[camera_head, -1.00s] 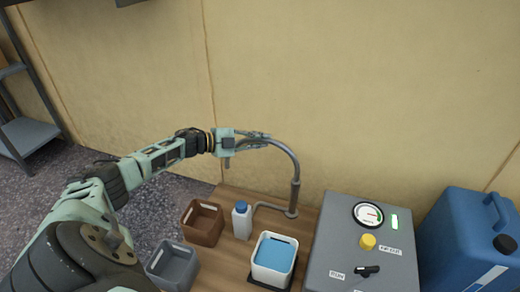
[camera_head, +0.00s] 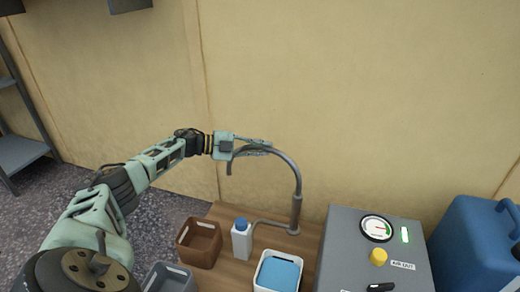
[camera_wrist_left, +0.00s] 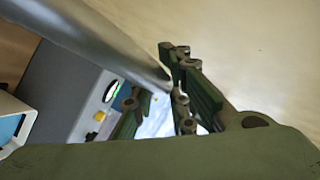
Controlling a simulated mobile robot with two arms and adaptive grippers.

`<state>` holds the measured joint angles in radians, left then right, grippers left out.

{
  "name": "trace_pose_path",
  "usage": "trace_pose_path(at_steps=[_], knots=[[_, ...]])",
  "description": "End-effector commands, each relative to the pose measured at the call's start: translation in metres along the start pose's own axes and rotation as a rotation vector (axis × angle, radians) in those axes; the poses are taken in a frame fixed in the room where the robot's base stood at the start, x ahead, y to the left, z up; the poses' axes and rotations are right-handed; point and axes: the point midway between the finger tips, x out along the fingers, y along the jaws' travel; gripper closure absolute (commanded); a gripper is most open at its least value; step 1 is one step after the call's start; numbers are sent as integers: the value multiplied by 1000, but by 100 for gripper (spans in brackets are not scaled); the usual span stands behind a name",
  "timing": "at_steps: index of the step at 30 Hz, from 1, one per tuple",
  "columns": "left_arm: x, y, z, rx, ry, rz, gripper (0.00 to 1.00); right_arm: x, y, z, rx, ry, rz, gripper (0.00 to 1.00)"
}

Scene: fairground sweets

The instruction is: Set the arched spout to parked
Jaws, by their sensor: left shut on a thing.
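The arched spout (camera_head: 298,180) is a grey curved pipe rising from a post on the wooden table. Its arc bends to the left and its free end points down, left of the small bottle's line. My left gripper (camera_head: 258,146) is shut on the arched spout near the top of its arc. In the left wrist view the spout (camera_wrist_left: 95,40) runs in from the upper left to between the green fingers (camera_wrist_left: 165,108). The fingers hide part of the pipe there. My right gripper is not in view.
On the table (camera_head: 226,216) stand a brown bin (camera_head: 199,243), a white bottle with blue cap (camera_head: 241,240), and a white container with blue contents (camera_head: 278,272). A grey control box (camera_head: 345,240) and a blue canister (camera_head: 470,245) are at right. A grey bin (camera_head: 168,278) is at lower left.

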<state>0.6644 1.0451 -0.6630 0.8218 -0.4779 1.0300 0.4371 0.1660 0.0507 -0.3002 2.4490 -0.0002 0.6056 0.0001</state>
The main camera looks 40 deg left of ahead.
Motion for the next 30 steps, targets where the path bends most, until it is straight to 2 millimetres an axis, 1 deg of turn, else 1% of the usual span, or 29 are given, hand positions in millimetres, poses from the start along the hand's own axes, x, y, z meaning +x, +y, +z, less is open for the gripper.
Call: trace_pose_path(at_steps=[1,6,14,17,20,30], knots=[[1,-6,-1,-1,1,-13,86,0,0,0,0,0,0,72],[1,-4,-1,0,2,-11,71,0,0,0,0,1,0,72],[0,-2,-1,0,1,-6,71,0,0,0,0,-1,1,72],[-3,-1,0,-1,-1,-4,71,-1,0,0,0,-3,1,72],[-15,-1,1,-1,-2,-3,71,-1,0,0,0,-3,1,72],[-85,-1,1,-1,-2,-2,71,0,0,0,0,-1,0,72]])
